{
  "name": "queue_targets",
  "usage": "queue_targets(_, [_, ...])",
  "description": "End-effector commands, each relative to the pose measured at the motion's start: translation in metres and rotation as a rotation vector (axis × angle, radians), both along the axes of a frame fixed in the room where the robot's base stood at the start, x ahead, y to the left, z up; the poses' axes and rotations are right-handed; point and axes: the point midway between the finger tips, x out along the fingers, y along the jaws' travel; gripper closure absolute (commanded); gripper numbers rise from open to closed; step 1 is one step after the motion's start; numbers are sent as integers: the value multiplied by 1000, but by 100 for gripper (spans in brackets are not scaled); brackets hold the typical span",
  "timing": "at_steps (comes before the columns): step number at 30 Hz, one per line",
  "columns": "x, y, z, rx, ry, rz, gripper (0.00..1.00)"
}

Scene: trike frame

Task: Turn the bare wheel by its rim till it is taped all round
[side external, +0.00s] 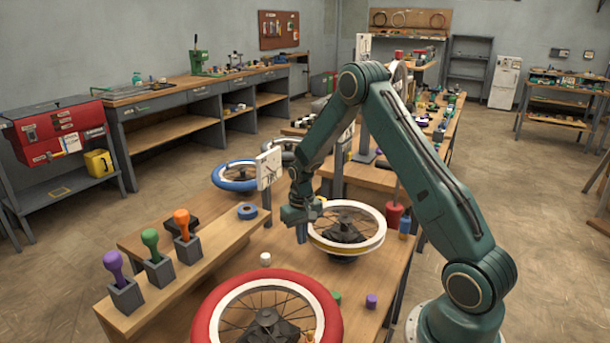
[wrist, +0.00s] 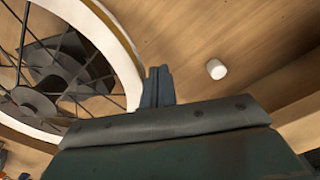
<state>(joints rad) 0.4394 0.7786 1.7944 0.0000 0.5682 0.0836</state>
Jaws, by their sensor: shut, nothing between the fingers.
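The bare wheel has a white rim (side external: 372,244), thin dark spokes and a black hub stand, and lies flat on the bench. A yellowish-tan band shows along part of its rim in both views; how far round it runs I cannot tell. In the wrist view the white rim (wrist: 98,35) curves through the upper left. My gripper (side external: 302,236) points down at the wheel's left edge. Its fingers (wrist: 158,86) are shut together with nothing between them, right beside the rim. Whether they touch it I cannot tell.
A red-tyred wheel (side external: 214,318) lies in front, and a blue-tyred wheel (side external: 236,187) behind left. A raised shelf (side external: 205,262) on the left holds purple, green and orange-handled tools and a blue tape roll (side external: 247,211). A white cylinder (side external: 265,259) stands on open bench; it also shows in the wrist view (wrist: 216,69).

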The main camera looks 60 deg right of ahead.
Motion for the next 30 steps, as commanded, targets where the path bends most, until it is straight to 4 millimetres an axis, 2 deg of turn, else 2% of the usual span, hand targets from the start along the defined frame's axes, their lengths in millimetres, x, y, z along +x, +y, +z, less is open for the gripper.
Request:
queue_targets(7, [-3,-1,0,0,0,-1,100])
queue_targets(11, [-12,5,0,0,2,0,100])
queue_targets(30, [-91,51,0,0,1,0,100])
